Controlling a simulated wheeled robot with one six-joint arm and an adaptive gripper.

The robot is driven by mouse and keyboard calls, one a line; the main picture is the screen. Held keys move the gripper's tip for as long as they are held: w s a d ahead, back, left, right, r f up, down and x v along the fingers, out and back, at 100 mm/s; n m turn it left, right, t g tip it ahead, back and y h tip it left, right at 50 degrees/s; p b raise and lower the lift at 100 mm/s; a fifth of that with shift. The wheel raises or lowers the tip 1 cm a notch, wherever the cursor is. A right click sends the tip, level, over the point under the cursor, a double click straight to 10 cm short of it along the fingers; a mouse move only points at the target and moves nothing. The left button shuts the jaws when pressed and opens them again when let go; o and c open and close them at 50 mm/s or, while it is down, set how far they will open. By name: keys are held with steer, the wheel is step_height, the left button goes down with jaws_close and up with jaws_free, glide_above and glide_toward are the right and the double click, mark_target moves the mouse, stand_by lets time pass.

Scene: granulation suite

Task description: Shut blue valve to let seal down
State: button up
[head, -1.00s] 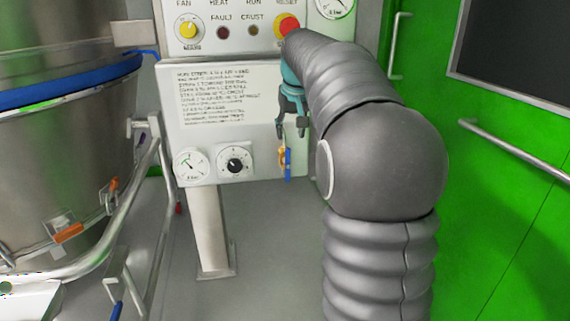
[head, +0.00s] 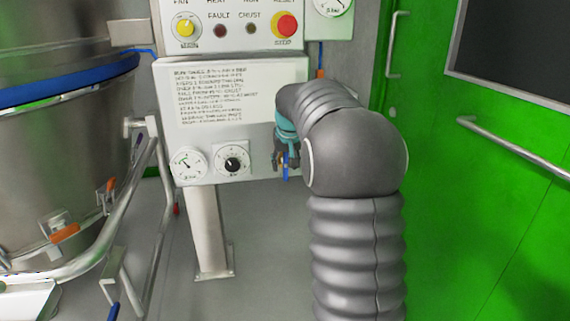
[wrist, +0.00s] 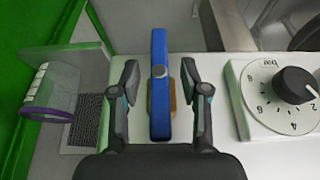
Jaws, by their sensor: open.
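The blue valve handle (wrist: 160,112) is a long narrow lever with a round metal bolt and a brass-coloured body behind it. In the wrist view it stands lengthwise between my gripper's two fingers. My gripper (wrist: 160,76) is open, one finger on each side of the lever, with a visible gap on both sides. In the head view the blue handle (head: 285,162) hangs down at the lower right of the white panel, partly hidden by my gripper (head: 281,158).
A black knob (head: 233,163) and a round gauge (head: 188,164) sit left of the valve on the panel (head: 215,135). The red button (head: 286,24) is above. A steel vessel (head: 65,150) stands left, a green door (head: 470,200) right.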

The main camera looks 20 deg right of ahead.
steer(key=shift+f, duration=0.1)
jaws_close()
steer(key=shift+y, duration=0.3)
steer(key=m+t+y, duration=0.1)
steer(key=y, duration=0.2)
steer(key=shift+d+f, duration=0.1)
steer(key=y+b, duration=0.1)
steer(key=y, duration=0.1)
steer(key=m+t+y+b, duration=0.1)
steer(key=y+b, duration=0.1)
steer(key=shift+f+t, duration=0.15)
steer(key=shift+t, duration=0.15)
steer(key=m+t+y+b, duration=0.1)
steer(key=t+y+b, duration=0.1)
steer(key=y, duration=0.3)
steer(key=shift+b, duration=0.9)
steer(key=shift+m+t+y+b, duration=0.8)
steer(key=shift+y+b, duration=0.35)
steer(key=shift+y, duration=0.25)
steer(key=shift+r, duration=0.25)
